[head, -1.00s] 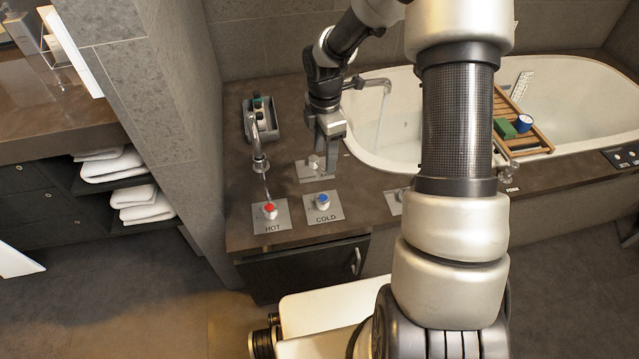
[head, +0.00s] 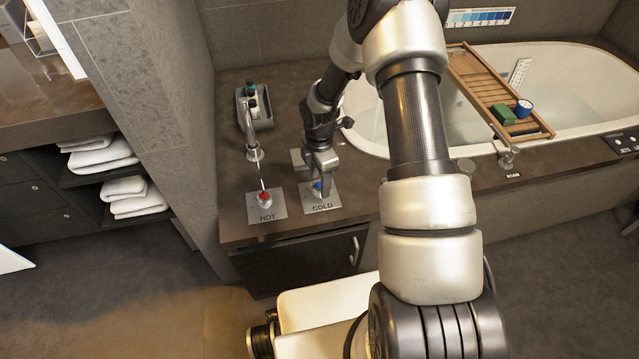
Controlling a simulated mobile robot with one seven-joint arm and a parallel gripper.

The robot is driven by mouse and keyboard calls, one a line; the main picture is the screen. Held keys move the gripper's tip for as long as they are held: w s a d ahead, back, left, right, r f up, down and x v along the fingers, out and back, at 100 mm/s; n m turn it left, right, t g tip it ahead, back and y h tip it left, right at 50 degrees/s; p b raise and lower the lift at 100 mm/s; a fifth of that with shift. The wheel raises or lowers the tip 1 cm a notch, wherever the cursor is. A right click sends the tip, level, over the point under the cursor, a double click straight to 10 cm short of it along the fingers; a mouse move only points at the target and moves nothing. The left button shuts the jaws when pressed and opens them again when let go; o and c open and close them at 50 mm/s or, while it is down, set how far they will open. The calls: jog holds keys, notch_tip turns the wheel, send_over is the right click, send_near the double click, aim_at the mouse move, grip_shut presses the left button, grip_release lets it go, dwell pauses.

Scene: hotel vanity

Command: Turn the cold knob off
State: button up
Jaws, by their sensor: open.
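The cold knob (head: 317,187) has a blue top and sits on a metal plate (head: 322,206) marked COLD on the brown counter. My gripper (head: 324,190) is open and right at the cold knob, coming down from above. Its fingers hide part of the knob, and I cannot tell whether they touch it. The hot knob (head: 265,197), with a red top, stands on its own plate (head: 267,213) marked HOT to the left.
A curved metal spout (head: 253,150) stands behind the hot knob. A grey caddy (head: 262,118) with bottles is at the back left. The white bathtub (head: 590,85) with a wooden tray (head: 485,92) lies to the right. My arm hides part of the counter and tub.

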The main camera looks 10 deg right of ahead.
jog(key=shift+f, duration=0.45)
jog(key=shift+c, duration=0.3)
jog(key=c, duration=1)
